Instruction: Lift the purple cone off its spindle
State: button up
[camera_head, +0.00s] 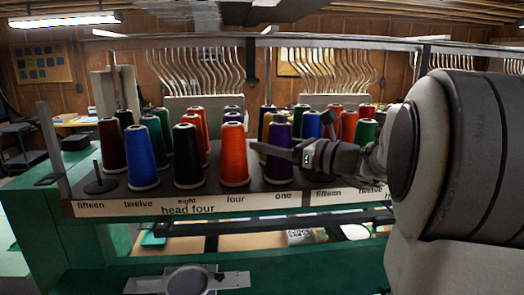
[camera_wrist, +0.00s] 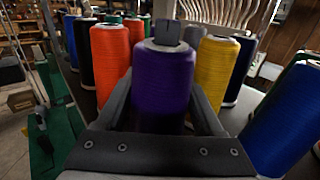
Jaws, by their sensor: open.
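The purple cone (camera_head: 281,132) stands upright on the rack, above the label "one". In the head view a dark finger of my gripper (camera_head: 268,149) crosses in front of its middle. In the wrist view the purple cone (camera_wrist: 162,84) is between the two fingers of my open gripper (camera_wrist: 163,95), one on each side. I cannot tell whether either finger touches it. A dark spindle top (camera_wrist: 168,32) shows above the cone. The cone's base is largely hidden by the gripper in the wrist view.
An orange cone (camera_head: 234,155) stands close left of the purple one. A yellow cone (camera_wrist: 213,70) and a blue cone (camera_wrist: 288,125) stand nearby. Several other cones fill the rack (camera_head: 200,204). An empty spindle (camera_head: 98,178) is at the far left.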

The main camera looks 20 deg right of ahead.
jog(key=shift+w+a, duration=0.2)
jog(key=shift+w, duration=0.05)
grip_shut()
jog(key=shift+r, duration=0.1)
notch_tip(320, 180, up, 10)
dwell(0.6)
